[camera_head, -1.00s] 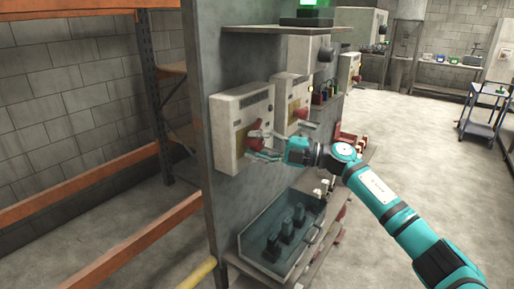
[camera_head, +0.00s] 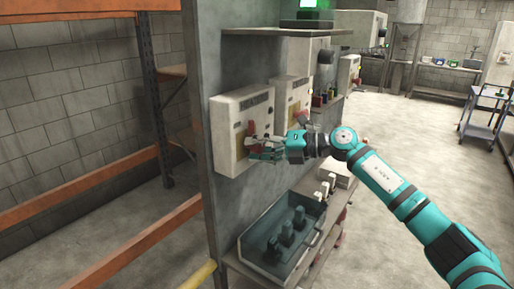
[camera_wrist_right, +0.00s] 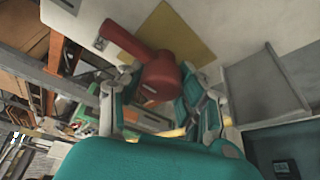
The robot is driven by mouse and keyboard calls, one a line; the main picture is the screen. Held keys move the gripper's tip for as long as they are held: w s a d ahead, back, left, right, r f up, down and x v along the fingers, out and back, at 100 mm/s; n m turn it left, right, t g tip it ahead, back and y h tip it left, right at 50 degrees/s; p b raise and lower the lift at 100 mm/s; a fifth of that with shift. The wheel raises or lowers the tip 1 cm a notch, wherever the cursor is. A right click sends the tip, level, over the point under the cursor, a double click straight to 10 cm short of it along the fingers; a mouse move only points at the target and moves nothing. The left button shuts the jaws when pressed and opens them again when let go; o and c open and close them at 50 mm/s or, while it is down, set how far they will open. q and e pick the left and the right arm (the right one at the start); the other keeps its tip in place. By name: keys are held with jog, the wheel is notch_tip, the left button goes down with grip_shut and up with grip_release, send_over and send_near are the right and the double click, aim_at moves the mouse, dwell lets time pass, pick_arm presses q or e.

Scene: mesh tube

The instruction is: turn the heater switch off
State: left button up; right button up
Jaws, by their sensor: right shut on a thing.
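A red switch handle (camera_head: 252,127) sits on the front of the nearer pale wall box (camera_head: 228,112); I cannot read the box's label. My right gripper (camera_head: 254,147) is at the handle and shut on it. In the right wrist view the red handle (camera_wrist_right: 160,72) lies between the two fingers, its arm running up and left across a yellow plate (camera_wrist_right: 165,35). The fingers hide part of the handle in the head view. My left gripper is not in view.
A second pale box (camera_head: 292,97) stands just behind, partly covered by my right arm. An orange rack (camera_head: 90,182) stands left. Open floor lies to the right.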

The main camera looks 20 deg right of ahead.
jog(key=shift+f, duration=0.2)
jog(key=o, duration=1.2)
jog(key=shift+r, duration=0.1)
jog(key=v, duration=1.2)
